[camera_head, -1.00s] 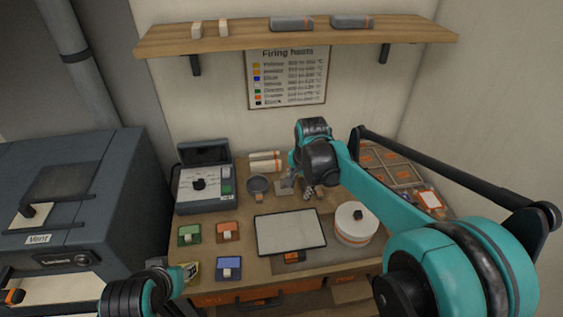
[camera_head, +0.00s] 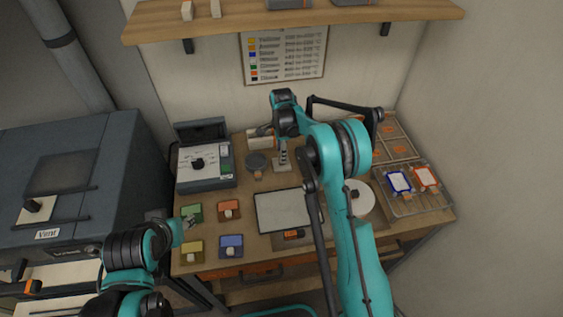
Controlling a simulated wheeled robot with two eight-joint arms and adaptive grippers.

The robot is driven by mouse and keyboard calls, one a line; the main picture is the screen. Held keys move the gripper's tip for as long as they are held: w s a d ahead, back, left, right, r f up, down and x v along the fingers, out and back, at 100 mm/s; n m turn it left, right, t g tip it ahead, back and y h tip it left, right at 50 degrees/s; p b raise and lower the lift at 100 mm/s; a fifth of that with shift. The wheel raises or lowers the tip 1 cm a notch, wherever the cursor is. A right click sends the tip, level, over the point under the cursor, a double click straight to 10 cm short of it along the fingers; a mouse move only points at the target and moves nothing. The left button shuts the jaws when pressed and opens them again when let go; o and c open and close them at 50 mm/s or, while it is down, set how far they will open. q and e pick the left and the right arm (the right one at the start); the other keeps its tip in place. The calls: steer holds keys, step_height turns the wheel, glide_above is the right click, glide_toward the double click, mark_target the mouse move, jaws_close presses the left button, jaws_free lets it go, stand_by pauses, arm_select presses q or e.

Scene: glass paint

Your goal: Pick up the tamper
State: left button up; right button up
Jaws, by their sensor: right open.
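A small grey metal piece with a flat square base, which looks like the tamper (camera_head: 282,167), stands at the back middle of the bench, right of a dark round dish. My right gripper (camera_head: 283,147) is open just above it, pointing down. Its fingers are small and overlap the piece, so I cannot tell whether they touch it. My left gripper (camera_head: 190,221) is low at the left, by the green tray; its fingers are too small to judge.
Small coloured trays, a white board (camera_head: 284,210) and a round white-topped container (camera_head: 359,198) occupy the front. A rack (camera_head: 408,207) with framed tiles is at right. A shelf (camera_head: 220,30) hangs above.

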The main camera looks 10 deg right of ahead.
step_height(320, 180, down, 4)
steer(key=shift+w+r, duration=0.15)
steer(key=shift+r, duration=0.1)
jaws_close()
steer(key=shift+r, duration=0.15)
step_height(320, 180, up, 4)
steer(key=shift+d+r, duration=0.1)
steer(key=shift+r, duration=0.1)
steer(key=s+d+r, duration=0.5)
steer(key=s+r, duration=0.1)
steer(key=s, duration=0.4)
steer(key=shift+d+r+p, duration=0.2)
steer(key=shift+d+p, duration=0.2)
